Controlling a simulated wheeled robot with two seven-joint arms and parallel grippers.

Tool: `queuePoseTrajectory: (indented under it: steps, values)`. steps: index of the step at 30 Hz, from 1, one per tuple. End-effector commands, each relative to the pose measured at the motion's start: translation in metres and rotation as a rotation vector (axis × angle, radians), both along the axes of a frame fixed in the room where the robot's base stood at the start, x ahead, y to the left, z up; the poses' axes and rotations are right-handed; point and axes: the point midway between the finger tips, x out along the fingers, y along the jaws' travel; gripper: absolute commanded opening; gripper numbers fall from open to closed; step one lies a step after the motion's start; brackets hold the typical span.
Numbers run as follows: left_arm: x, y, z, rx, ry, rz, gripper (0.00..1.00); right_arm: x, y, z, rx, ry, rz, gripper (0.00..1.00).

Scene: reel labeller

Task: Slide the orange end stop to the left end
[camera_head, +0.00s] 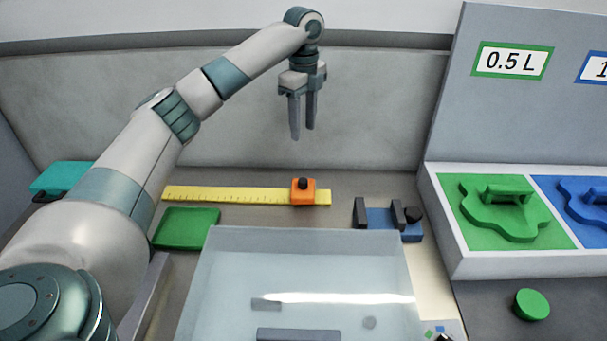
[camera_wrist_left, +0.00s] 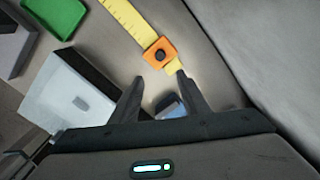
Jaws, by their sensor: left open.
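The orange end stop (camera_head: 303,191) with a dark knob sits on the yellow ruler (camera_head: 225,194), close to the ruler's right end. My left gripper (camera_head: 302,136) hangs above and behind the ruler with its fingers pointing down, open and empty, apart from the end stop. In the left wrist view, the end stop (camera_wrist_left: 160,53) lies beyond the fingertips of the left gripper (camera_wrist_left: 156,82), on the yellow ruler (camera_wrist_left: 124,19). My right gripper does not show.
A green block (camera_head: 185,228) lies just in front of the ruler's left part. A blue fixture with dark jaws (camera_head: 390,218) stands right of the ruler. A clear-lidded box (camera_head: 300,260) fills the front. A tray with green and blue sections (camera_head: 455,245) stands at right.

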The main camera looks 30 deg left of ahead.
Motion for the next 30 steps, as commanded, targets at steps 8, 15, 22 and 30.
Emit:
queuePoseTrajectory:
  steps: [8,15,22,30]
  values:
    - [0.000,0.000,-0.003,0.000,0.000,0.000,0.42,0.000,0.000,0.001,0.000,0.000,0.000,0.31]
    - [0.000,0.000,-0.022,0.000,0.002,0.001,0.42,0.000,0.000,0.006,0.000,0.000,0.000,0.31]
    - [-0.001,0.000,-0.058,0.001,0.003,0.001,0.42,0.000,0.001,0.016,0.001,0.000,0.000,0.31]
    - [-0.001,0.000,-0.107,0.000,0.003,0.000,0.42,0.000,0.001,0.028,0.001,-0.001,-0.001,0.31]
